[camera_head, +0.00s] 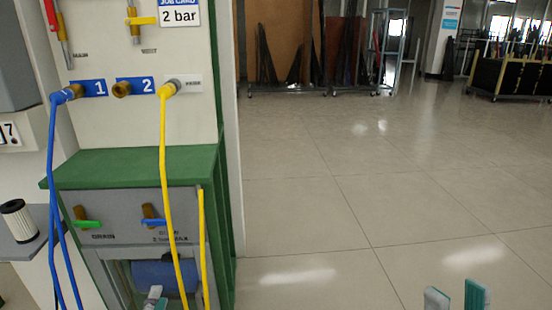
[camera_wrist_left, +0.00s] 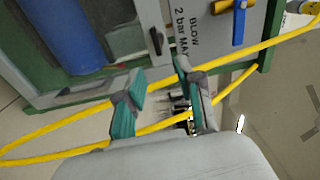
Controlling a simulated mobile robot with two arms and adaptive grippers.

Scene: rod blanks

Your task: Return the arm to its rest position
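My left gripper (camera_head: 155,298) shows only its tips at the bottom of the head view, in front of the lower opening of the grey-green cabinet. In the left wrist view its two teal-padded fingers (camera_wrist_left: 158,92) are apart, with nothing visibly clamped between them. A yellow hose (camera_head: 166,185) hangs from the fitting right of port 2 and passes close by this gripper. In the wrist view the yellow hose (camera_wrist_left: 235,60) crosses behind the fingers; whether it touches them I cannot tell. My right gripper (camera_head: 456,299) is at the bottom right, its fingertips apart and empty over the floor.
The green-topped cabinet (camera_head: 130,167) holds a blue cylinder (camera_head: 163,276), also in the wrist view (camera_wrist_left: 72,35). A blue hose (camera_head: 53,180) hangs at port 1. A white-and-black filter (camera_head: 18,220) stands on a shelf at left. The tiled floor (camera_head: 350,180) at right is clear.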

